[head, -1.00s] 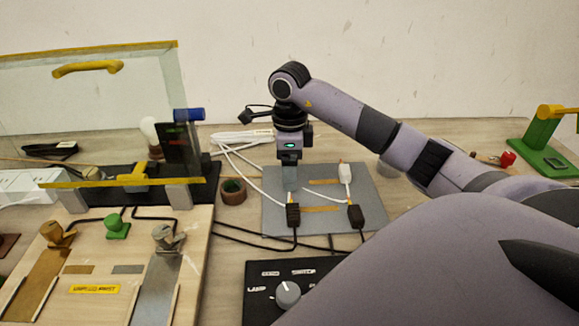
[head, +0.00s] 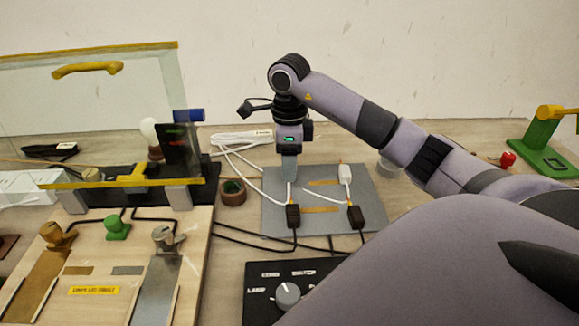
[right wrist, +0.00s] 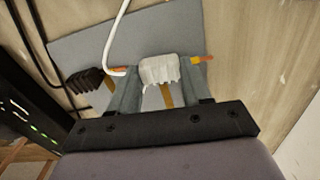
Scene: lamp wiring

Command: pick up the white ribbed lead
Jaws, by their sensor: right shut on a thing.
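The white ribbed lead's plug (right wrist: 160,70) shows between the two fingers of my right gripper (right wrist: 160,92) in the right wrist view. The fingers are shut on it. In the head view my right gripper (head: 289,178) points down over the grey mat (head: 272,222) and hides the plug. A short white piece shows below the fingertips, above a black connector (head: 293,215). A second white plug (head: 345,174) lies on the mat to the right, above another black connector (head: 355,216). My left gripper is not in view.
A black box with a knob (head: 288,293) stands in front of the mat. A small brown pot (head: 232,192) sits left of it. A wooden board (head: 110,255) with metal strips and a clear screen with yellow edging (head: 110,182) fill the left. White cable (head: 242,137) lies behind the mat.

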